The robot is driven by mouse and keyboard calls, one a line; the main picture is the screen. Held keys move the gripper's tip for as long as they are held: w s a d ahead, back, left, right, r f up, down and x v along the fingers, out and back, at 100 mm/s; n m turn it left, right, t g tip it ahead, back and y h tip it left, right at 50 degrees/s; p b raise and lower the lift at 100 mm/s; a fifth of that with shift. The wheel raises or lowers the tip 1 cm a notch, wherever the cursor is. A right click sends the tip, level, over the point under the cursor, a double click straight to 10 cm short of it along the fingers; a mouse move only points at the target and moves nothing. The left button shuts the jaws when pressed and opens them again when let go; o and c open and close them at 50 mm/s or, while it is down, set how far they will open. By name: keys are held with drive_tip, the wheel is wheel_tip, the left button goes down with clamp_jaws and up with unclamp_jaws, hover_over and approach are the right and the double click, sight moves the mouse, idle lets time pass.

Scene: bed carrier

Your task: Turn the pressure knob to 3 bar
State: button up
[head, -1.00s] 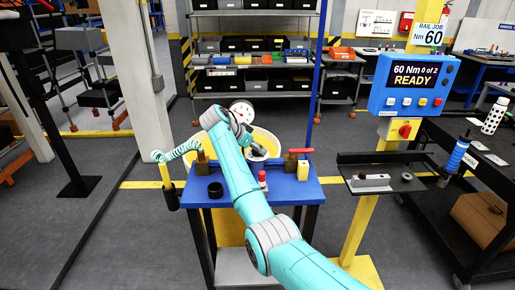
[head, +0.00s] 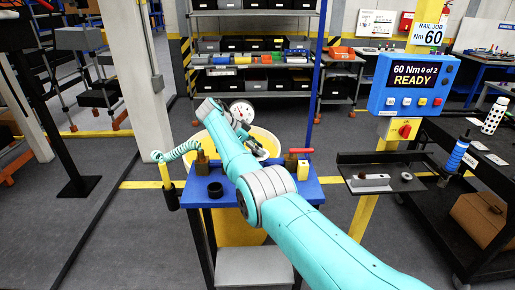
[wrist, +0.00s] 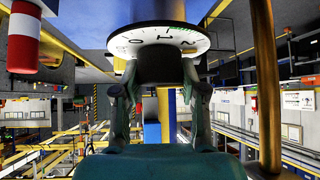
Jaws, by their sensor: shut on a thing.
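In the wrist view, a dark round pressure knob (wrist: 155,64) sits against a white dial ring (wrist: 200,42) with black numerals. The ring looks upside down, and I cannot tell which number the knob points to. My gripper (wrist: 157,88) has one finger on each side of the knob and is shut on it. In the head view, my gripper (head: 256,149) is beside the yellow drum, and my arm hides most of the knob. A white round gauge (head: 241,109) stands behind my arm; its reading is too small to tell.
A blue bench (head: 199,200) holds a black ring (head: 215,190), a red-handled valve (head: 301,151) and a yellow block (head: 303,171). A red and white cylinder (wrist: 25,38) and a brass pipe (wrist: 267,90) flank my gripper. A blue display (head: 412,85) reads READY.

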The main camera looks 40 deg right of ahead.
drive_tip(key=shift+f, duration=0.1)
idle(0.4)
drive_tip(key=o, duration=1.2)
drive_tip(key=shift+c, duration=0.2)
drive_tip(key=shift+n+t, duration=0.4)
drive_tip(key=shift+n, duration=0.2)
